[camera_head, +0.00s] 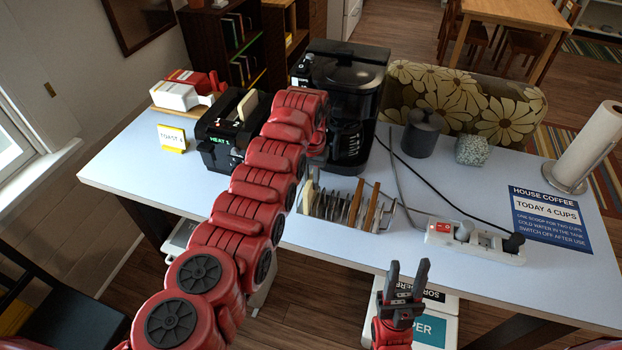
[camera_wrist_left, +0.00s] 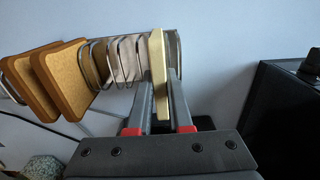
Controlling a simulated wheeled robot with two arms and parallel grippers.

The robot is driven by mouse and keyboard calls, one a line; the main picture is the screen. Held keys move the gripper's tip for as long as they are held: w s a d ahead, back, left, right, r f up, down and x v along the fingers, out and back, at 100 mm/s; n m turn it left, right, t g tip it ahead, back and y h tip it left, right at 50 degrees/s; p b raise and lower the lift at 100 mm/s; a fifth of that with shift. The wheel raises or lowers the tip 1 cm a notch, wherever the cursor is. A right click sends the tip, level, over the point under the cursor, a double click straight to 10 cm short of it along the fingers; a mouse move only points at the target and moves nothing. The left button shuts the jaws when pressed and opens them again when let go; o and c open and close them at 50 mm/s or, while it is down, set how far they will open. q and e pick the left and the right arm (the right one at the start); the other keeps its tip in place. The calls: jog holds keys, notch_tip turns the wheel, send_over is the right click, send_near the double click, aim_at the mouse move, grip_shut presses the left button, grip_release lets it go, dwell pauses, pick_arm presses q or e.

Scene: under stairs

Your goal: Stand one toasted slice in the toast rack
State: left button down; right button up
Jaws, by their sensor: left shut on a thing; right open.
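The metal toast rack (camera_head: 340,209) stands near the table's front edge; two brown slices (camera_head: 372,205) stand toward its right end. My left gripper (camera_wrist_left: 162,95) is shut on a pale slice (camera_wrist_left: 158,62), seen edge-on and upright in the left wrist view. This slice is at the rack's end farthest from the brown slices; I cannot tell whether it rests in a slot. It also shows in the head view (camera_head: 307,196), where my left arm hides most of the gripper. My right gripper (camera_head: 406,277) is open and empty before the table's front edge.
A black toaster (camera_head: 220,130) with a pale slice (camera_head: 248,105) in it stands left of the coffee maker (camera_head: 345,95). A power strip (camera_head: 474,242) with cables lies right of the rack. A paper towel roll (camera_head: 590,145) stands far right. The table's front left is clear.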

pick_arm(q)
jog(key=shift+c, duration=1.4)
grip_release()
jog(key=shift+r, duration=0.1)
jog(key=shift+w+r, duration=0.1)
jog(key=shift+r, duration=3.9)
